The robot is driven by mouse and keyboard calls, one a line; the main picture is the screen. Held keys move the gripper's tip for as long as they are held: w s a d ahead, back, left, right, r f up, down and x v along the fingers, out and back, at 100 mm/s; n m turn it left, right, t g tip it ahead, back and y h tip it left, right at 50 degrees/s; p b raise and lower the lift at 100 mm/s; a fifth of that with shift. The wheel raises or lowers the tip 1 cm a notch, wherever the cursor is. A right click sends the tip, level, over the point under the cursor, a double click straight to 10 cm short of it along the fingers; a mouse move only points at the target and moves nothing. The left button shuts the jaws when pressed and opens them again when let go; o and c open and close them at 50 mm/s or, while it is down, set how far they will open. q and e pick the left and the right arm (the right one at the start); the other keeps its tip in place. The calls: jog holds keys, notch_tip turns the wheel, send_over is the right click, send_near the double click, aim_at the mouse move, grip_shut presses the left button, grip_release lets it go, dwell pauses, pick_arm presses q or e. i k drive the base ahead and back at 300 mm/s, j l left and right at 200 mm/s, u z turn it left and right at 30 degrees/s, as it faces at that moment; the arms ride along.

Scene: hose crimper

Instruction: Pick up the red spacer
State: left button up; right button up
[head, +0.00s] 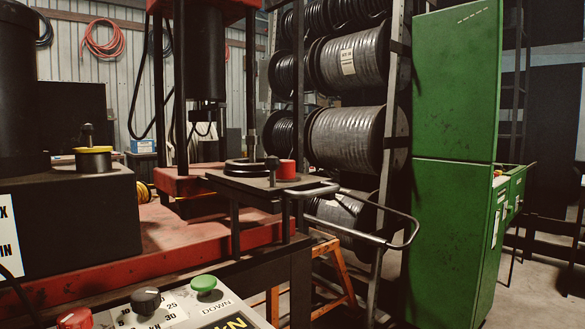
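The red spacer (287,169) is a short red cylinder standing upright on a small dark shelf (254,186) at the front right of the press. Black rings (245,166) lie on the same shelf to its left, and a small black knob (272,163) stands just beside it. Neither of my grippers shows in the head view.
A press with a black ram (206,60) stands behind the shelf. A bent metal rail (408,236) sticks out right of the shelf. A control panel (165,309) with a green button (203,283) is in front. A green cabinet (452,150) stands right.

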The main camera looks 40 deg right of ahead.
aim_at(286, 170)
jog(key=k+l+u, duration=0.1)
jog(key=l, duration=0.25)
jog(key=k+l+u, duration=0.1)
jog(key=l, duration=0.3)
jog(key=k+l+u, duration=0.1)
jog(key=l, duration=0.25)
jog(key=k+l, duration=0.1)
jog(key=l, duration=0.25)
jog(key=k+l, duration=0.15)
jog(key=l, duration=0.2)
jog(key=k+l, duration=0.1)
jog(key=l, duration=0.25)
jog(key=u, duration=0.05)
